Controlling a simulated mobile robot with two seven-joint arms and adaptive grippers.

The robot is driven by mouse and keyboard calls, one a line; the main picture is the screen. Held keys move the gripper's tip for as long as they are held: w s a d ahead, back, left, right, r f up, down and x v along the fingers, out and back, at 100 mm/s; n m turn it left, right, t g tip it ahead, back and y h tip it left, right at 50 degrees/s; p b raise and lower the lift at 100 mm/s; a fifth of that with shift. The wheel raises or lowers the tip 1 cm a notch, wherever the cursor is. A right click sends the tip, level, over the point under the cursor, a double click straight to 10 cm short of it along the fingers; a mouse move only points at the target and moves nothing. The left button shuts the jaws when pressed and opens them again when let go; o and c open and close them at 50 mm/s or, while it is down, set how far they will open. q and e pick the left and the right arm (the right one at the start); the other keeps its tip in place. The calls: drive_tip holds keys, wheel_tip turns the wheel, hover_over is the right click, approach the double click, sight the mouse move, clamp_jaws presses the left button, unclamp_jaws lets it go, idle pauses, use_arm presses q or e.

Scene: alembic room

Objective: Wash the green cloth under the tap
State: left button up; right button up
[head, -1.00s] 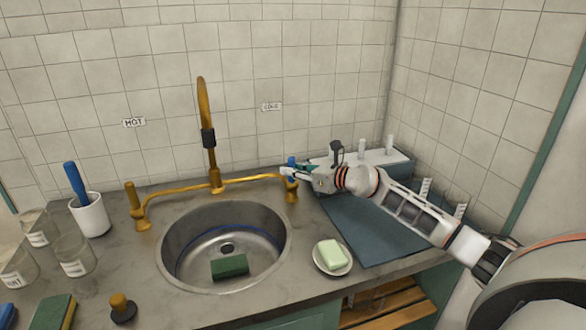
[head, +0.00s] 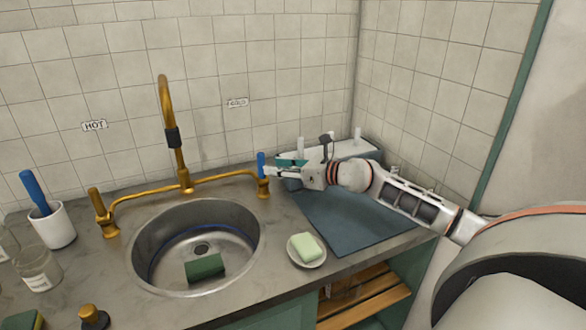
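The green cloth (head: 206,267) looks like a dark green, flat block. It lies in the round steel sink (head: 250,232), at the near side of the bowl, close to the drain. The brass tap (head: 180,160) stands behind the sink, its spout arching above; no water stream shows. Its cold handle (head: 261,163) on the right is blue and upright. My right gripper (head: 269,173) is at this handle, its fingertips just right of it. Whether they touch it or how far they are parted is too small to tell. My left gripper is not in view.
A soap bar on a dish (head: 293,256) sits right of the sink. A dark mat (head: 345,232) lies under my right arm. A white cup (head: 62,228) with a blue-handled tool, glass jars (head: 38,272) and a brass-knobbed stopper (head: 93,316) stand at left.

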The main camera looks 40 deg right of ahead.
drive_tip(key=shift+v, duration=2.8)
drive_tip(key=shift+s, duration=0.1)
